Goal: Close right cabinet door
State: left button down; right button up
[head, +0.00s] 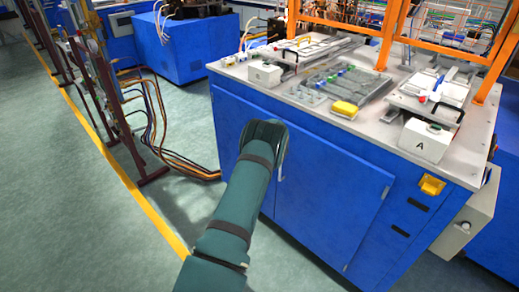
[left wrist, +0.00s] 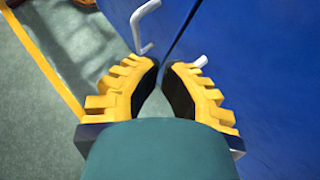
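The right cabinet door (head: 325,205) is a blue panel on the front of the workbench cabinet. It looks flush or nearly flush with the front; I cannot tell whether a small gap is left. The left cabinet door (head: 228,130) is beside it. My left arm reaches up to the seam between the doors and hides part of them. In the left wrist view my left gripper (left wrist: 162,68) has yellow fingers with dark pads, tips close together with a narrow gap and nothing between. A pale handle (left wrist: 147,26) is beyond the left finger, and another (left wrist: 200,62) by the right fingertip. My right gripper is out of view.
The white bench top (head: 300,98) carries trays, a yellow block (head: 345,108) and a white box marked A (head: 422,146). Cables (head: 150,115) and a dark rack stand at left. Green floor (head: 80,210) is clear in front and left of the cabinet.

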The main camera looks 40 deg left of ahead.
pick_arm(q)
jog(key=s+r+b, duration=0.3)
jog(key=s+r, duration=0.3)
jog(key=shift+s+a, duration=0.15)
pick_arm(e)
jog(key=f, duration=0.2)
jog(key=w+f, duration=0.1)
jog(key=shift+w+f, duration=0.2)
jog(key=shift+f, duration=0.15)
pick_arm(q)
jog(key=s+d+f+n+g+h, duration=0.1)
jog(key=s+d+f+n+h, duration=0.15)
jog(key=d+f+n, duration=0.4)
jog(key=s+d+f+n+h, duration=0.2)
jog(key=s+d+f+n, duration=0.15)
jog(key=d, duration=0.65)
jog(key=s+d+f+n+g+h, duration=0.15)
jog(key=s+d+f+n, duration=0.3)
jog(key=d, duration=0.45)
jog(key=s+d+n+g+h, duration=0.1)
jog(key=s+d+n+h, duration=0.1)
jog(key=s+d+n, duration=0.5)
jog(key=s+d+n+g+h, duration=0.1)
jog(key=s+d+n+h, duration=0.1)
jog(key=s+d+n, duration=0.5)
jog(key=s+d, duration=0.3)
jog(key=d, duration=0.4)
jog(key=shift+d+r, duration=0.4)
